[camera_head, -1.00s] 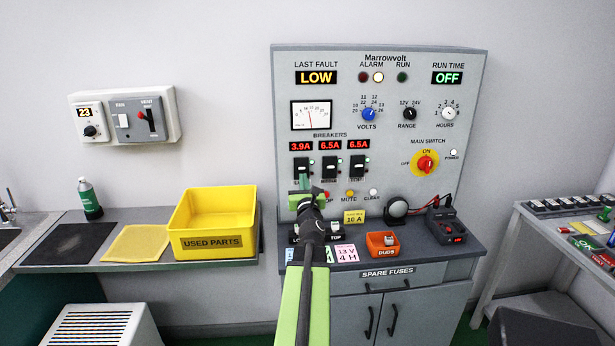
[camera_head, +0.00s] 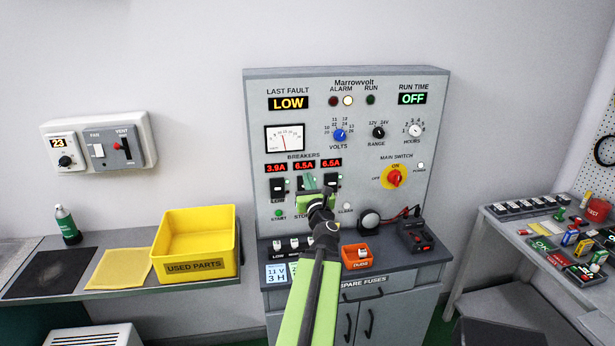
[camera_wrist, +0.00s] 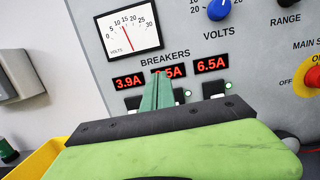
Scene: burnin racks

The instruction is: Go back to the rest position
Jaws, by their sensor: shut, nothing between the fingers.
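My gripper (camera_head: 310,183) is raised in front of the grey Marrowvolt panel (camera_head: 440,140), over the row of breakers. Its green fingers are together with nothing between them. In the wrist view the shut fingers (camera_wrist: 157,95) overlap the middle 6.5A display. The breaker displays read 3.9A, 6.5A and 6.5A. The left breaker (camera_head: 277,187) shows beside my gripper; my gripper and arm partly hide the other breakers and the buttons below. I cannot tell whether the fingertips touch the panel.
A yellow used-parts bin (camera_head: 195,267) stands on the shelf at left. An orange duds box (camera_head: 357,257) and a black charger (camera_head: 414,236) sit on the panel's ledge. A side table (camera_head: 500,232) with several small parts stands at right. The air above the ledge's right side is clear.

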